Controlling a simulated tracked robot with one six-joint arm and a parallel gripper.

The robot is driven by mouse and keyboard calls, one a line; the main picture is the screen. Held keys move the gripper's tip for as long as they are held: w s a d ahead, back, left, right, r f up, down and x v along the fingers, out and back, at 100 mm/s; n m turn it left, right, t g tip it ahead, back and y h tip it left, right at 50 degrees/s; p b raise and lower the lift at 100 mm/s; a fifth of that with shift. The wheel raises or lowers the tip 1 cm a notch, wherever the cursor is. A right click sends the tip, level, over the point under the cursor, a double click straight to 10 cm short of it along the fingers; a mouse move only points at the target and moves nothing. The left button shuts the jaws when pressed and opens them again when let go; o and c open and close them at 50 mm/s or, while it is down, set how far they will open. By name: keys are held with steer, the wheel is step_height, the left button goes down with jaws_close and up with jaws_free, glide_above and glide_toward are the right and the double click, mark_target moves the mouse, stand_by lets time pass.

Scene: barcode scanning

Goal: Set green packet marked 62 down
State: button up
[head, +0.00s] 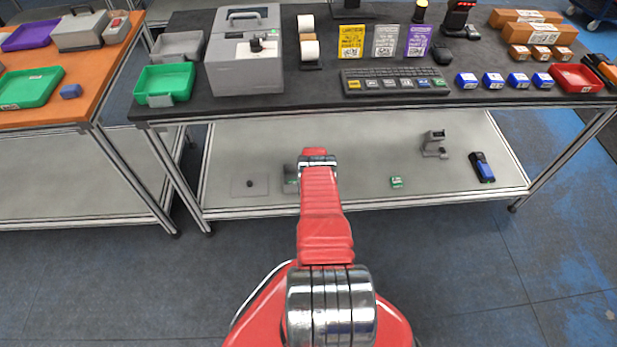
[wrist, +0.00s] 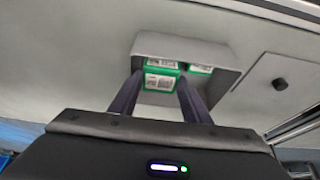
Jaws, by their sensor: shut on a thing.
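In the wrist view, a green packet (wrist: 161,82) with white labels sits between the two dark fingers of my gripper (wrist: 160,98), which is shut on it. Its number is too small to read. The packet is at a small grey tray (wrist: 205,48); I cannot tell whether it touches the tray floor. Another green packet (wrist: 201,69) lies in the tray, just right of the held one. In the head view, my red arm hides the gripper, and part of the grey tray (head: 289,181) shows left of the arm on the lower shelf.
A flat grey plate with a black knob (head: 250,184) lies left of the tray. Another green packet (head: 396,182), a grey stand device (head: 435,144) and a blue-black handheld device (head: 482,167) are on the lower shelf to the right. The dark tabletop (head: 340,105) overhangs the shelf.

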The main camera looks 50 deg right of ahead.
steer(key=shift+f, duration=0.55)
steer(key=o, duration=1)
steer(key=shift+c, duration=0.2)
steer(key=shift+r, duration=0.2)
steer(key=shift+r, duration=0.65)
steer(key=shift+v, duration=5.75)
steer(key=shift+s+f, duration=0.1)
steer(key=shift+s, duration=0.1)
